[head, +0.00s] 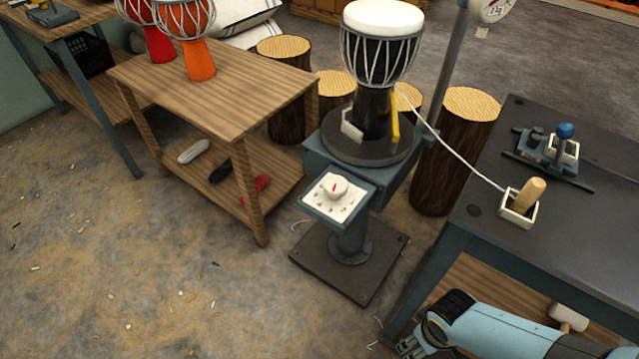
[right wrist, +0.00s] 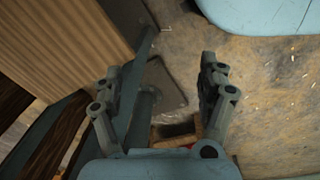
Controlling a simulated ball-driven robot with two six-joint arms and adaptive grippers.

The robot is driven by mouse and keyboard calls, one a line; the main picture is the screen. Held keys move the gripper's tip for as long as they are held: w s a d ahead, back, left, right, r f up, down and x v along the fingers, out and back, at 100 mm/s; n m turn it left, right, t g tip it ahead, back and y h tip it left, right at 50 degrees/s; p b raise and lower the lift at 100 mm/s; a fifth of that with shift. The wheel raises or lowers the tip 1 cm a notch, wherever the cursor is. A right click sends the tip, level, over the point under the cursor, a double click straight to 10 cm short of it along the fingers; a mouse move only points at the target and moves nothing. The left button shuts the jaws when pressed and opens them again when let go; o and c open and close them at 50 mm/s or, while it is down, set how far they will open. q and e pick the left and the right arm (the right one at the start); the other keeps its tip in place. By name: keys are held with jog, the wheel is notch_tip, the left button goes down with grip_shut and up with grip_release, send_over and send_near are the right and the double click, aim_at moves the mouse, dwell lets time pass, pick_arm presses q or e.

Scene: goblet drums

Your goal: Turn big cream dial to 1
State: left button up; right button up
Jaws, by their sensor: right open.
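The big cream dial (head: 338,190) sits on a white plate (head: 322,201) on top of a short teal pedestal, in the middle of the head view. It bears a small red mark; the small markings around it are too small to read. My right gripper (head: 408,346) is at the bottom edge of the head view, below and to the right of the dial and apart from it. In the right wrist view the right gripper (right wrist: 160,78) is open, with nothing between its fingers. The dial does not clearly show there. My left gripper is not in view.
Behind the dial, a cream-topped drum (head: 381,20) stands on a round dark turntable (head: 340,149). A wooden table (head: 245,90) stands left, a dark workbench (head: 590,215) right. A white cord runs from the drum to a wooden-handled block (head: 519,212). Floor at left front is mostly clear.

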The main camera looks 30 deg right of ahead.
jog(key=w+r+m+t, duration=0.1)
jog(key=w+r, duration=0.5)
jog(key=w, duration=0.3)
jog(key=w+r, duration=0.6)
jog(key=w, duration=0.2)
jog(key=t+b, duration=0.2)
jog(key=t, duration=0.1)
send_near(336, 184)
jog(key=shift+m, duration=0.3)
jog(key=b+x, duration=0.3)
jog(key=x, duration=0.6)
jog(key=shift+f, duration=0.15)
jog(key=shift+w, duration=0.1)
jog(key=shift+c, duration=0.4)
jog(key=c, duration=1.1)
